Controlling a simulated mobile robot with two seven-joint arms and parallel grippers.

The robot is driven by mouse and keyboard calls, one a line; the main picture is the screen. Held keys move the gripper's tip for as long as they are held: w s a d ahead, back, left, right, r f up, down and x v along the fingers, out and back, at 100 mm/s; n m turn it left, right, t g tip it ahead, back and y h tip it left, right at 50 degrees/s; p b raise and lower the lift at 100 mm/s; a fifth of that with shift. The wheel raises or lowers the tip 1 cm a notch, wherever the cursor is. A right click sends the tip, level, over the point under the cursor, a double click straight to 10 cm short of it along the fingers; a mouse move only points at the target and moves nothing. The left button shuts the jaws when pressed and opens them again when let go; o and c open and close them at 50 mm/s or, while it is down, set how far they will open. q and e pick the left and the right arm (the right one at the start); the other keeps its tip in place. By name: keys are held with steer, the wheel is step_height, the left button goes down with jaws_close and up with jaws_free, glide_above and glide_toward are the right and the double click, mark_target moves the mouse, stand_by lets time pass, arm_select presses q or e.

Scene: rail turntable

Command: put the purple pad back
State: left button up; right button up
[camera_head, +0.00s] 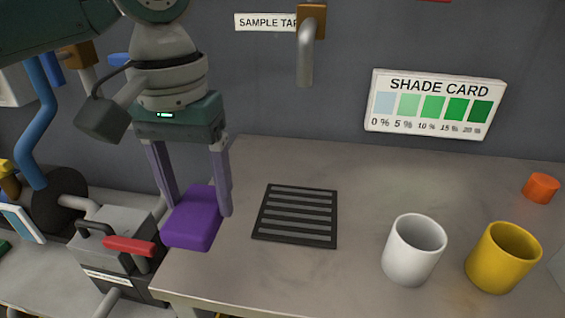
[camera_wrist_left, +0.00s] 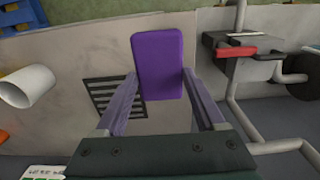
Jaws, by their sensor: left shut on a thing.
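The purple pad (camera_head: 194,219) is a flat block with rounded edges. My left gripper (camera_head: 197,205) is shut on it, one finger on each side. In the head view the pad shows over the left end of the grey table, left of a black slatted mat (camera_head: 296,215). The left wrist view shows the pad (camera_wrist_left: 158,62) between the two fingertips (camera_wrist_left: 160,85), covering part of the mat (camera_wrist_left: 106,95). I cannot tell how high the pad is above the table. My right gripper is not in view.
A white cup (camera_head: 413,250), a yellow cup (camera_head: 502,258) and an orange cap (camera_head: 541,188) stand on the table's right side. A grey box with a red handle (camera_head: 129,246) is left of the table. A tap (camera_head: 305,55) juts from the wall.

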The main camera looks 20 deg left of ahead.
arm_select(q)
step_height(320, 180, down, 8)
steer(key=shift+r+b, duration=0.1)
steer(key=shift+b, duration=0.55)
steer(key=o, duration=1.2)
steer(key=shift+c, duration=0.2)
